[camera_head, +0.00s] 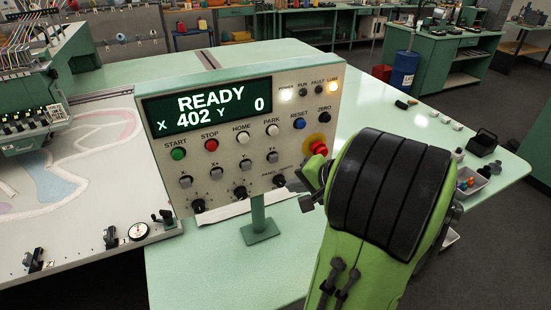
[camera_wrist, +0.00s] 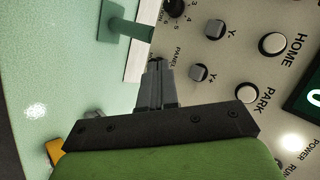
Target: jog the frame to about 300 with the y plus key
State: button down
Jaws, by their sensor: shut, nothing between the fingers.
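The control panel (camera_head: 232,135) stands on a post, and its display (camera_head: 208,107) reads READY, X 402, Y 0. The Y plus key (camera_head: 272,157) is a grey square button below the PARK button (camera_head: 272,130). It also shows in the wrist view (camera_wrist: 199,72), with the Y minus key (camera_wrist: 215,28) above it. My gripper (camera_head: 302,180) is at the panel's lower right. In the wrist view my gripper (camera_wrist: 157,66) is shut and empty, its tips left of the Y plus key and apart from it in the picture. The gap to the panel face cannot be told.
A red stop button (camera_head: 318,147) on a yellow ring sits close to my gripper, at the panel's right edge. Knobs (camera_head: 239,192) line the panel's bottom. The gantry bed with the tufted frame (camera_head: 75,165) lies left. A tray (camera_head: 470,182) of small parts stands right.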

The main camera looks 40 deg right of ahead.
aim_at(274, 158)
jog(key=w+d+p, duration=0.1)
jog(key=w+p, duration=0.1)
jog(key=w, duration=0.4)
jog(key=shift+w+d, duration=0.35)
jog(key=shift+d, duration=0.05)
dwell(1.6)
jog(key=shift+w+d, duration=0.15)
jog(key=shift+w, duration=0.25)
